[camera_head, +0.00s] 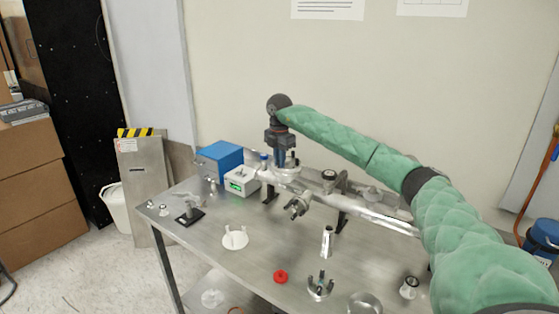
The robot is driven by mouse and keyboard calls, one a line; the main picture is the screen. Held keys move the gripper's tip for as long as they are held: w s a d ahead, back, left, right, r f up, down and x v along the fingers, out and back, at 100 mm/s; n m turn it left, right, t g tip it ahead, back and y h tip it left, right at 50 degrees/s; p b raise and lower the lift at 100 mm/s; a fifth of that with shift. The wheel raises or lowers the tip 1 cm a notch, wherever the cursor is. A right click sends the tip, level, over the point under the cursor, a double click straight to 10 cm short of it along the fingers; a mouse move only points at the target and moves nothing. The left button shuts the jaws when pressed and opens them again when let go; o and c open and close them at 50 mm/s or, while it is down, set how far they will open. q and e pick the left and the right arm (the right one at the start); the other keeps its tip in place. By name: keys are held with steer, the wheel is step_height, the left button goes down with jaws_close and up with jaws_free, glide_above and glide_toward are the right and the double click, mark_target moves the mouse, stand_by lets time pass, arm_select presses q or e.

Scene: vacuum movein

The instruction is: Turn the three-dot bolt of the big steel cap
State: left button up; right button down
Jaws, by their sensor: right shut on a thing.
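The big steel cap (289,163) sits on top of the horizontal steel vacuum tube on the table, near the back. My right gripper (281,160) comes down on it from above, pointing downward. Its fingers are shut on a bolt at the cap's rim. The bolt is mostly hidden by the fingers, and its dot marks are too small to make out. My left gripper is not in view.
The steel tube (385,214) runs across the metal table (200,245) on stands. A blue box (219,160) and a white device with a green display (241,181) stand left of the cap. A white tripod part (235,238), a red knob (281,276) and a pronged steel part (320,287) lie in front.

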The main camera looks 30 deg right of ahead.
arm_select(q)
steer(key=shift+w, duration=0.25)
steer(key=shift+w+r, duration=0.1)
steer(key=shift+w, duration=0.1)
arm_select(e)
steer(key=c, duration=1.4)
jaws_free()
steer(key=shift+c, duration=0.2)
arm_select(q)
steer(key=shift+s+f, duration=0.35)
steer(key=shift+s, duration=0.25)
arm_select(e)
steer(key=shift+r, duration=0.1)
